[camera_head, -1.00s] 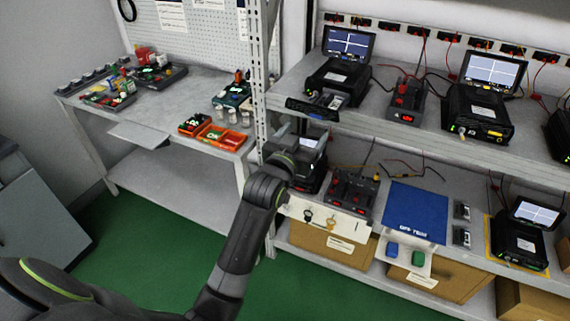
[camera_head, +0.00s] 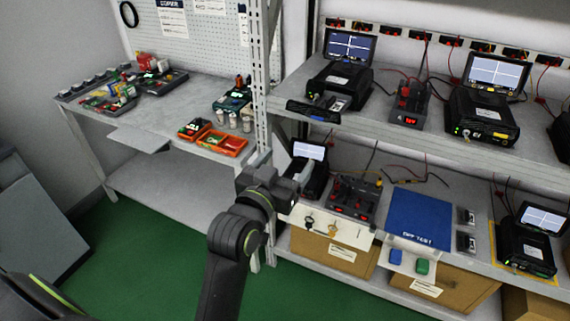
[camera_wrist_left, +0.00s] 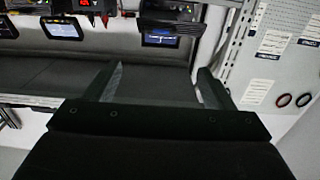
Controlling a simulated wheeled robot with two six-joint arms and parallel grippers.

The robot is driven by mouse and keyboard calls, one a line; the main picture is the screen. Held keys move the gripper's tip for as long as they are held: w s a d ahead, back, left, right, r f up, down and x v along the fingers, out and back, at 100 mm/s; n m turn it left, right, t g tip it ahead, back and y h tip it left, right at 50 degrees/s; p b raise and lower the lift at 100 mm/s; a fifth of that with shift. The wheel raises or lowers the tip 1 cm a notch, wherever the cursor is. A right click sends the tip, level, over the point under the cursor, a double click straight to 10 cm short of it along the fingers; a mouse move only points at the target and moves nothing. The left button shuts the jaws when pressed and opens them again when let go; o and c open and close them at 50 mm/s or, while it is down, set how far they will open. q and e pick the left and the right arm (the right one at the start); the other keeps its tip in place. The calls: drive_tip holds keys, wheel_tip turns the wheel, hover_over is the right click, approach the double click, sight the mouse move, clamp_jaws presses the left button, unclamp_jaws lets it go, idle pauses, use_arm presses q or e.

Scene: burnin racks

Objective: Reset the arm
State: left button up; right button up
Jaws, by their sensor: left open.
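My left arm (camera_head: 238,232) rises from the bottom of the head view, its wrist in front of the left end of the rack. In the left wrist view my left gripper (camera_wrist_left: 158,82) has two dark fingers spread wide apart, with nothing between them. In the head view its fingertips are hard to make out against the rack. My right gripper is not in view.
The metal rack's upper shelf (camera_head: 420,128) carries test units with screens. The lower shelf holds a small screen unit (camera_head: 308,170), a red-switch box (camera_head: 352,196) and a blue mat (camera_head: 420,216). A workbench (camera_head: 185,95) with orange trays stands left. Green floor (camera_head: 140,235) is open.

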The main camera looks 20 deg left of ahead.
use_arm(q)
wheel_tip(320, 180, down, 30)
drive_tip(key=a+g, duration=0.2)
drive_tip(key=g, duration=0.4)
drive_tip(key=s+a+f+g+y, duration=0.1)
drive_tip(key=s+a+f+g, duration=0.1)
drive_tip(key=s+f, duration=0.65)
drive_tip(key=s+a+f+g, duration=0.1)
drive_tip(key=s+f+g, duration=0.3)
drive_tip(key=f, duration=0.8)
drive_tip(key=s+a+f+g, duration=0.1)
drive_tip(key=s+f, duration=0.4)
drive_tip(key=s, duration=0.5)
drive_tip(key=s+a+f+g, duration=0.2)
drive_tip(key=s+f, duration=0.2)
drive_tip(key=s, duration=0.7)
drive_tip(key=s+a+f+n+g, duration=0.1)
drive_tip(key=s+f, duration=0.4)
drive_tip(key=s, duration=0.5)
drive_tip(key=shift+s+a+f+g+y, duration=0.15)
drive_tip(key=shift+a+f+g+y, duration=0.2)
drive_tip(key=shift+a, duration=0.2)
